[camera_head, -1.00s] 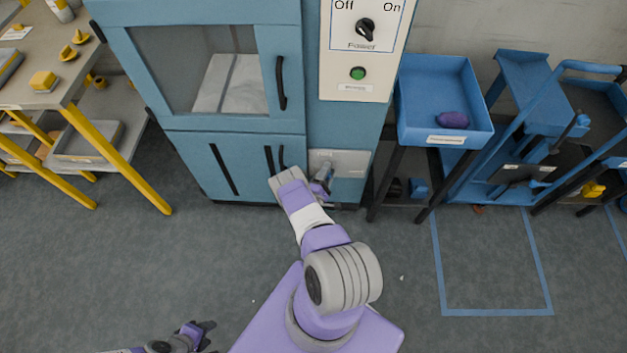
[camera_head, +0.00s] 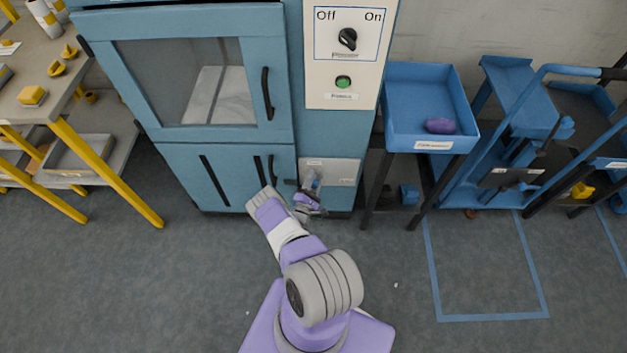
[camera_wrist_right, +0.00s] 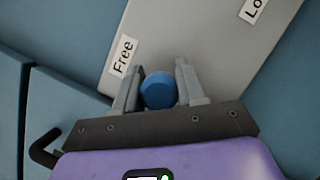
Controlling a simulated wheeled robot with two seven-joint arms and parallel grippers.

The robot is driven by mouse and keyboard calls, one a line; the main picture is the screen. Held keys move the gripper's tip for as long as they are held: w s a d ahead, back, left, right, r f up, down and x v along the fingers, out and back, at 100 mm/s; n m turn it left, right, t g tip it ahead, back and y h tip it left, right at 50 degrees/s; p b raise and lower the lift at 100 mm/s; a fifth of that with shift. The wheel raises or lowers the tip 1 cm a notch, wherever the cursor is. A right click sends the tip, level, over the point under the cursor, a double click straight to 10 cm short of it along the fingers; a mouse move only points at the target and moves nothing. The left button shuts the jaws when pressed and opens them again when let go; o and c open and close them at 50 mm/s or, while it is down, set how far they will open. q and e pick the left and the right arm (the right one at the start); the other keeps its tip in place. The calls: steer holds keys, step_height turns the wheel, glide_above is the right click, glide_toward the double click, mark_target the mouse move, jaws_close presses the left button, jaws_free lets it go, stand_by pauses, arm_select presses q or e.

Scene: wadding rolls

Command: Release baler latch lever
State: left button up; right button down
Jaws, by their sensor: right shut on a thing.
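The blue baler (camera_head: 222,180) stands ahead in the head view. A light grey latch plate (camera_head: 345,170) is on its lower right front. In the right wrist view the plate (camera_wrist_right: 215,45) carries a "Free" label (camera_wrist_right: 123,56) and a partly cut-off label starting "Lo" (camera_wrist_right: 256,9). The lever's round blue knob (camera_wrist_right: 158,91) sits between the fingers of my right gripper (camera_wrist_right: 158,80), which is shut on it. The knob shows nearer to the "Free" label. In the head view my right gripper (camera_head: 311,186) is at the plate's lower left, largely hiding the lever. My left gripper is out of view.
A control panel (camera_head: 320,75) with a power knob (camera_head: 347,39) and green button (camera_head: 343,82) is above the plate. A blue tray (camera_head: 400,110) holding a purple roll (camera_head: 440,126) and a blue cart (camera_head: 520,110) stand right. A yellow-legged table (camera_head: 105,170) stands left. The floor in front is open.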

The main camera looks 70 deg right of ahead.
steer(key=c, duration=0.7)
jaws_free()
steer(key=shift+c, duration=0.2)
steer(key=p+v, duration=0.1)
steer(key=v, duration=0.6)
steer(key=shift+a, duration=0.3)
